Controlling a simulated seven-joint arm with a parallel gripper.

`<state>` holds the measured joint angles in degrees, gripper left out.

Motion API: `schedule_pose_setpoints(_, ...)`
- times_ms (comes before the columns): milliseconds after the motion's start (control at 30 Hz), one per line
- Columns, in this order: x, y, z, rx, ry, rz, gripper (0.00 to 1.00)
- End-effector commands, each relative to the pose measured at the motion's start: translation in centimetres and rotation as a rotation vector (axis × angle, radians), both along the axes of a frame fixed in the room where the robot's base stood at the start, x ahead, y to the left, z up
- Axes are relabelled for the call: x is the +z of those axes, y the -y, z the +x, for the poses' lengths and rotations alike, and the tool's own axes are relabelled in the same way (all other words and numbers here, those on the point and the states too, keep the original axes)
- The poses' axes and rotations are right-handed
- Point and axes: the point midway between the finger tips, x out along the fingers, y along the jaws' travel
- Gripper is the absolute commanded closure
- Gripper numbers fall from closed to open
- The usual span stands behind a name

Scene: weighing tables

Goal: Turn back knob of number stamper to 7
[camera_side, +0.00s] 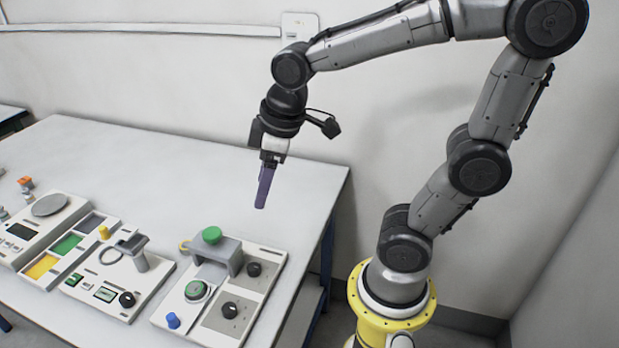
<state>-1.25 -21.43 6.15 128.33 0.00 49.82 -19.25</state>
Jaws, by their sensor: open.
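The number stamper appears to be the rightmost light panel (272,257) on the table. It carries a grey bracket topped by a green button (212,235) and two black knobs on grey plates. The back knob (254,269) is beside the bracket, and the front knob (230,310) is nearer the camera. The knobs' markings are too small to read. My gripper (263,206), with purple fingers pointing down, is open and empty. It hangs in the air above and behind the stamper, apart from it. The fingers overlap in this view.
A blue peg (173,320) and a green round part (196,291) are on the same panel. To the left stand a panel with a black knob (127,299), a pad panel (67,245) and a scale-like device (49,205). The table's back area (150,160) is clear.

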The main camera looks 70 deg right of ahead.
Motion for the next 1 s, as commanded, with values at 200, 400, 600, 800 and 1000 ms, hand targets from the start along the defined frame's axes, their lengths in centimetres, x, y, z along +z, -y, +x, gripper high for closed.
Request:
schedule_pose_setpoints(200, 1.7, 0.3, -2.7, -0.063, 0.091, 0.021, 0.33)
schedule_pose_setpoints(400, 2.5, 0.4, -5.3, -0.134, 0.162, 0.049, 0.33)
schedule_pose_setpoints(600, 2.1, 0.6, -8.2, -0.239, 0.205, 0.095, 0.33)
schedule_pose_setpoints(800, 1.7, 0.6, -8.8, -0.380, 0.197, 0.153, 0.33)
schedule_pose_setpoints(1000, 2.2, 0.6, -8.4, -0.450, 0.204, 0.186, 0.33)
